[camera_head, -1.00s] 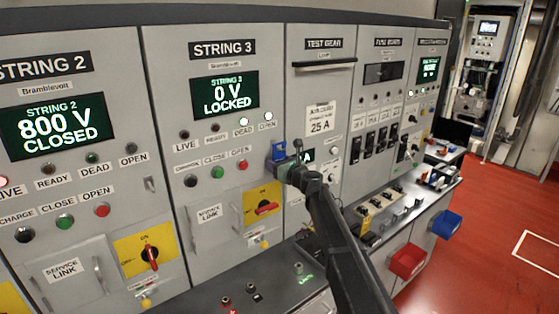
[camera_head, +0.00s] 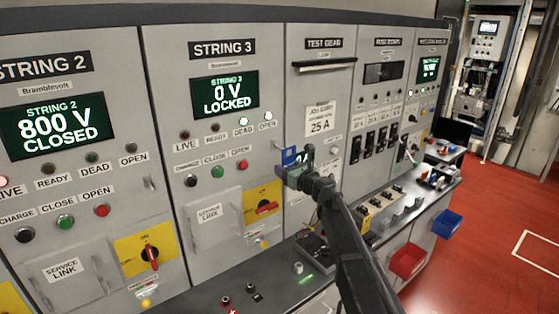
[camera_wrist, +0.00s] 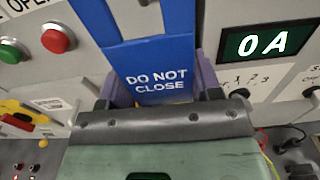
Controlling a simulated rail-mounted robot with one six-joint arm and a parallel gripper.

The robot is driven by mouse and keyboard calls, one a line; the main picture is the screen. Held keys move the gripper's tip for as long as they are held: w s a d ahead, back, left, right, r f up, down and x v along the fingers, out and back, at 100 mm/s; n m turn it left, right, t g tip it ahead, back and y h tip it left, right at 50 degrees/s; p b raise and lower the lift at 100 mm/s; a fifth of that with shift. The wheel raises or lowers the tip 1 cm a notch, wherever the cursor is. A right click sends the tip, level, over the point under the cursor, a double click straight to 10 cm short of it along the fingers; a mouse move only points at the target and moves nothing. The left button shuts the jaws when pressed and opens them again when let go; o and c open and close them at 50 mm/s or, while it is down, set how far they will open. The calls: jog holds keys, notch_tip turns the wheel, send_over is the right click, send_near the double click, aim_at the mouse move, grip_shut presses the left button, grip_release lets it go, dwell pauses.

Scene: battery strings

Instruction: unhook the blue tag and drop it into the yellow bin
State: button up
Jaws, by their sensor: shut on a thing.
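My gripper (camera_head: 298,168) is shut on the blue tag (camera_head: 289,155) in front of the panel, at the right edge of the String 3 cabinet. In the wrist view the tag (camera_wrist: 158,70) reads "DO NOT CLOSE" and sits between the purple fingers of my gripper (camera_wrist: 163,88). The tag's upper part runs out of the top of that view. A small hook (camera_head: 277,145) seems to show just left of the tag; I cannot tell whether they touch. I see no yellow bin in either view.
A red bin (camera_head: 408,260) and a blue bin (camera_head: 447,223) hang on the bench front at right. The bench top (camera_head: 275,292) carries small parts. A red rotary switch (camera_head: 266,208) on a yellow plate is below left of my gripper. Red floor (camera_head: 500,260) is open at right.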

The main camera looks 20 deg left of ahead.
jog(key=v, duration=0.3)
jog(key=shift+s+d, duration=0.25)
jog(key=shift+d, duration=0.05)
jog(key=shift+f, duration=0.1)
